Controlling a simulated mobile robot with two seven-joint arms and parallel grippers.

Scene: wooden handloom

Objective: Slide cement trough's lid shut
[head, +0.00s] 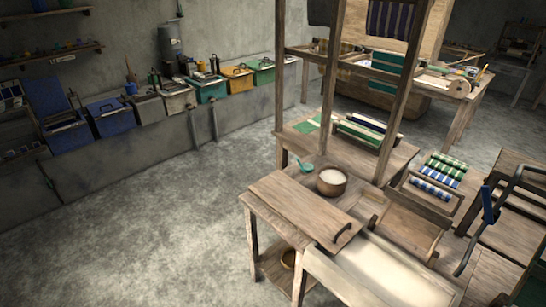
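I cannot tell for sure which thing is the cement trough. A pale, shallow trough-like form (395,272) shows at the bottom edge of the head view, cut off by the frame. A flat wooden board (300,207) with a dark bar handle (346,232) at its right end lies on the wooden stand just behind and left of it. The board looks like a lid, lying beside the pale form rather than over it. A long grey concrete ledge (150,155) runs along the left wall. Neither gripper shows in the head view.
A bowl of white stuff (331,182) and a teal scoop (305,167) stand behind the board. The wooden loom frame (330,95) rises behind them. Several coloured bins, one blue (110,117), line the wall ledge. The floor (150,230) at left is clear.

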